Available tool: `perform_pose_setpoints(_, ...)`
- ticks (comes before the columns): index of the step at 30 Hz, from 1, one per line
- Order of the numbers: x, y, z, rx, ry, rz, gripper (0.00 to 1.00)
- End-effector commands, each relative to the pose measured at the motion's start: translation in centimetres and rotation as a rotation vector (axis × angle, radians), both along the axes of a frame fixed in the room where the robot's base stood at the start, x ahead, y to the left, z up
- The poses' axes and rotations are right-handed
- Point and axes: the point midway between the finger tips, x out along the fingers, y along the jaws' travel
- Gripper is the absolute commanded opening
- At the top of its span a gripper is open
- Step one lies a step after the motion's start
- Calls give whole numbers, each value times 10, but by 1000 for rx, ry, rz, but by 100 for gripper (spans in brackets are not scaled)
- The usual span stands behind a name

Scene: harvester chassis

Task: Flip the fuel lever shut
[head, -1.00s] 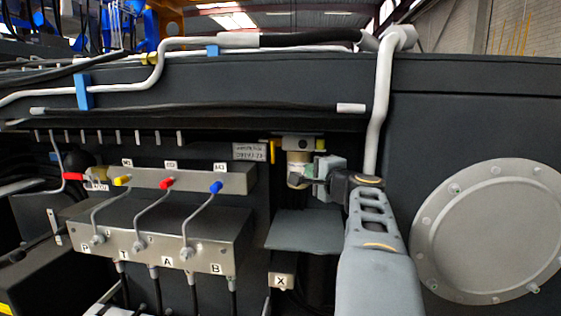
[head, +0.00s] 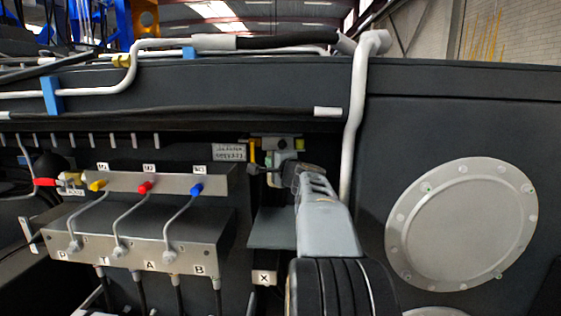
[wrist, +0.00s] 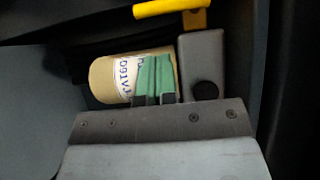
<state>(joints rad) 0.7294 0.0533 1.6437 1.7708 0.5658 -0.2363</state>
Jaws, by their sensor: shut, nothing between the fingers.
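The yellow lever (head: 253,151) hangs down beside a small valve block under the dark beam in the head view. In the wrist view a yellow handle (wrist: 172,8) crosses the top edge, with its bracket to the right. My gripper (head: 259,167) is close below the lever in the head view. In the wrist view its two green-padded fingers (wrist: 154,65) are together and empty, in front of a beige labelled cylinder (wrist: 112,80). The handle lies beyond the fingertips, with a visible gap in this view. My arm partly hides the cylinder in the head view.
A grey box (wrist: 203,66) with a black round knob is right of the cylinder. A grey shelf (head: 270,232) lies below. The valve manifold (head: 140,238) with coloured-tipped levers stands left, a round cover plate (head: 462,225) right. A white pipe (head: 356,120) runs down nearby.

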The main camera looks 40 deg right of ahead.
Motion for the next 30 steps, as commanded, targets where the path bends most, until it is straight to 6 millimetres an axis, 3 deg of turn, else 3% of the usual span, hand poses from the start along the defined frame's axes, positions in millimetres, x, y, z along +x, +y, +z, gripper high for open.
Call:
perform_pose_setpoints(11, 26, 21, 1, 0, -1, 1, 0)
perform_pose_setpoints(23, 28, 25, 0, 1, -1, 1, 0)
perform_pose_setpoints(30, 23, 11, -6, 26, -27, -21, 0)
